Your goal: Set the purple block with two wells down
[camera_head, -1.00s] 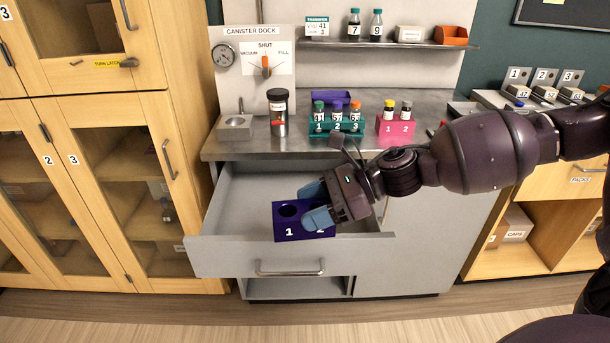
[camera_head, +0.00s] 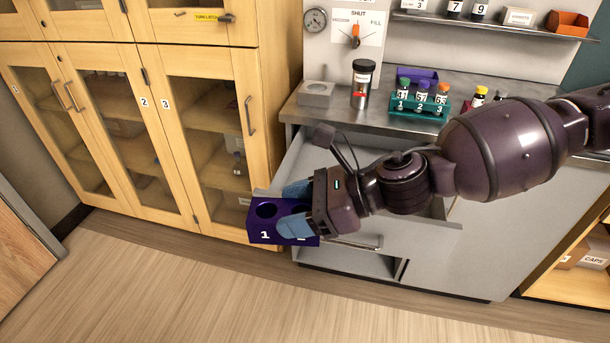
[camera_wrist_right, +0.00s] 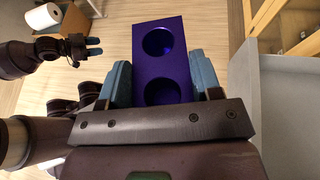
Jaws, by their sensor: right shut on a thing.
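My right gripper (camera_head: 295,210) is shut on the purple block with two wells (camera_head: 265,222), one blue finger on each side of it. The block is held in the air, its wells facing up and empty, with a white "1" on its front. The second well is mostly hidden by a finger in the head view. In the right wrist view both round wells of the block (camera_wrist_right: 160,63) show between the fingers, with floor behind. My left gripper (camera_wrist_right: 93,46) shows small at the upper left of that view; its opening is unclear.
The open grey drawer (camera_head: 420,229) is behind and right of the block. The metal counter (camera_head: 350,111) holds a teal rack (camera_head: 420,125), a purple holder (camera_head: 417,76) and a canister (camera_head: 361,85). Wooden cabinets (camera_head: 190,110) stand left. The wood floor (camera_head: 180,285) in front is clear.

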